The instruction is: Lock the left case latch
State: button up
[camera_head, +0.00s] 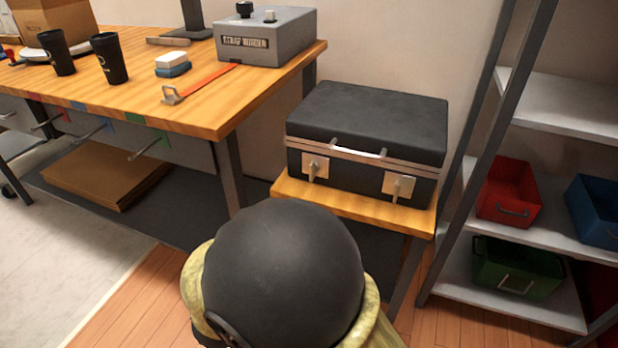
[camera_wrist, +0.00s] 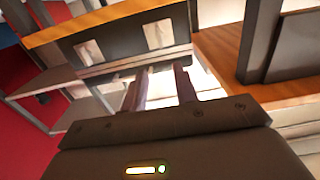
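The black case (camera_head: 366,120) stands closed on a small wooden stand. Its left latch (camera_head: 315,168) and right latch (camera_head: 398,186) are pale metal plates with small levers on the front. I cannot tell whether either is locked. The wrist view is upside down: the left latch (camera_wrist: 158,34) shows at right and the right latch (camera_wrist: 90,52) at left. My gripper (camera_wrist: 160,80) is open, with nothing visible between its fingers. Its fingers point toward the case front, appearing apart from the left latch. My rounded arm part hides the gripper in the head view.
A wooden workbench (camera_head: 128,78) is left of the case, with a grey machine (camera_head: 265,42) near its edge. A shelf rack (camera_head: 545,205) with red (camera_head: 508,192), blue and green bins stands close on the right. The stand's edge (camera_head: 350,205) juts out below the latches.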

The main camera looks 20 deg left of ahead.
jog(key=shift+s, duration=0.15)
jog(key=w+b, duration=0.2)
jog(key=w, duration=0.3)
jog(key=w+d+b, duration=0.1)
jog(key=w+b, duration=0.1)
jog(key=w, duration=0.4)
jog(key=w+b, duration=0.1)
jog(key=w, duration=0.4)
jog(key=shift+w+d+b, duration=0.15)
jog(key=shift+w+b, duration=0.25)
jog(key=shift+w, duration=0.3)
grip_shut()
